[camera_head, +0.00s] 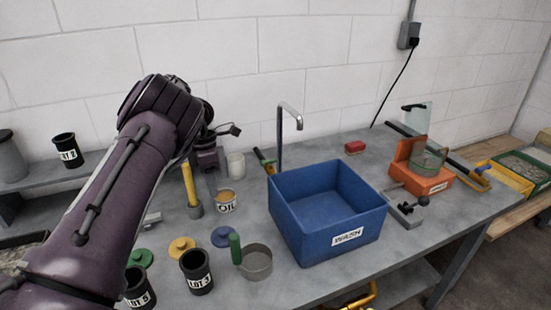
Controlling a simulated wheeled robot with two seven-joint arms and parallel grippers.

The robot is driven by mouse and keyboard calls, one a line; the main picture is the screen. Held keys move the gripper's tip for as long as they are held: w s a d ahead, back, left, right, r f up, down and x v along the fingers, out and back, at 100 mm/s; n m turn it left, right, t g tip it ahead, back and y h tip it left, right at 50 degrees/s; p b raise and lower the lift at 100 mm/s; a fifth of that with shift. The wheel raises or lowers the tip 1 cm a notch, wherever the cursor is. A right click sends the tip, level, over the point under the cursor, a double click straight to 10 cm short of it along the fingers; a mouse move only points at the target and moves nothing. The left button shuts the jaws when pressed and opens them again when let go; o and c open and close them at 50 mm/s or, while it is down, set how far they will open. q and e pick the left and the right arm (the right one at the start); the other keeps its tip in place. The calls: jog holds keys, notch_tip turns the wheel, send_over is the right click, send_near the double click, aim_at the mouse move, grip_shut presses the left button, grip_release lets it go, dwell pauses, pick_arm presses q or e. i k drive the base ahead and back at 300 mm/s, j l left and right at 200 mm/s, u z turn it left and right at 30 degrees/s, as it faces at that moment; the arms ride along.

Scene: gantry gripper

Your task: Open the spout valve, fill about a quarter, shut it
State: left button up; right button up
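A grey metal spout (280,135) rises behind the blue WASH basin (345,237), and its bent tip points down over the basin's back left corner. A yellow and green piece (263,161) sits beside the spout's foot; I cannot tell if it is the valve handle or how it is set. The part of the basin's inside that I see looks empty, and no flow shows at the tip. My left gripper (226,131) is left of the spout, apart from it, above the back of the bench. Its fingers are small and dark, and their gap is unclear. My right gripper is out of view.
An OIL tin (226,202), a pale cup (236,165) and a yellow-handled tool (190,187) stand below my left wrist. A green-handled metal pot (256,263) and LOT 3 cup (197,272) stand in front. An orange fixture (420,182) is right of the basin.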

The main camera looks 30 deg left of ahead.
aim_at(263, 163)
jog(key=i, duration=1)
